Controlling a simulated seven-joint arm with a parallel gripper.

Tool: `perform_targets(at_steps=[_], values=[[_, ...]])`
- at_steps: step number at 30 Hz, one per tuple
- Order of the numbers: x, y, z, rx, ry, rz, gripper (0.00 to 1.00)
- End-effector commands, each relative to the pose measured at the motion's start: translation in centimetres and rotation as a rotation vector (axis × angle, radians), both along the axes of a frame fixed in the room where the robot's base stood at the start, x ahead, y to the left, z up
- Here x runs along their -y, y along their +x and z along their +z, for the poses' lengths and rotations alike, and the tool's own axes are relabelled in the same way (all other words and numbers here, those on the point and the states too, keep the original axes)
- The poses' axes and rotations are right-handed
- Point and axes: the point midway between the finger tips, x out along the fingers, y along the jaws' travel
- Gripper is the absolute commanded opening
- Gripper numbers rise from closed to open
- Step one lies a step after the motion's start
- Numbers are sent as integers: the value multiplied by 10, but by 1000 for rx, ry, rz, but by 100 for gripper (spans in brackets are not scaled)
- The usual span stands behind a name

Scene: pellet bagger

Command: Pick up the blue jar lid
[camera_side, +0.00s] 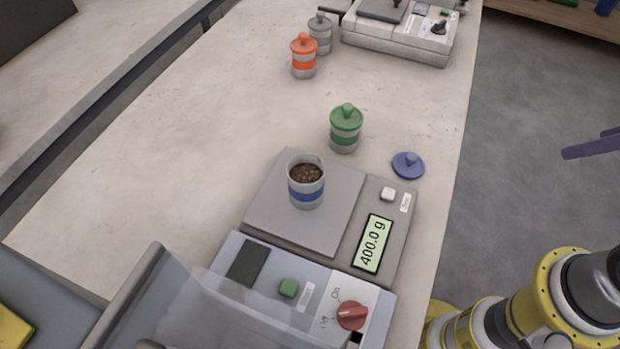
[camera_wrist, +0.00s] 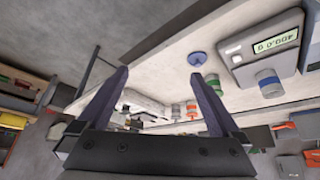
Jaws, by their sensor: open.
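The blue jar lid (camera_side: 408,165) lies on the table to the right of the green-lidded jar, its round knob up. It also shows in the wrist view (camera_wrist: 197,58), above and beyond my fingers. The open jar with a blue band (camera_side: 306,183) stands on the scale plate, filled with brown pellets. My gripper (camera_wrist: 162,82) is open and empty, its two purple fingers spread wide and apart from the lid.
The scale (camera_side: 398,240) reads 400.0 g and sits close to the lid. A jar with a green lid (camera_side: 346,128) stands left of the lid. Orange (camera_side: 304,57) and grey (camera_side: 320,33) jars stand further back. A bagger with a red knob (camera_side: 352,315) is in front. The table's right edge is near the lid.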

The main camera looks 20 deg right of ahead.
Motion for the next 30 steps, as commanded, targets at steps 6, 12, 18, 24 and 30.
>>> perform_targets(at_steps=[6,12,18,24,30], values=[[0,0,0,0,-5,9,100],[0,1,5,3,-109,204,100],[-4,30,33,-5,-320,621,100],[-21,84,45,-69,-498,1122,100],[-59,152,25,-140,-599,1640,100]])
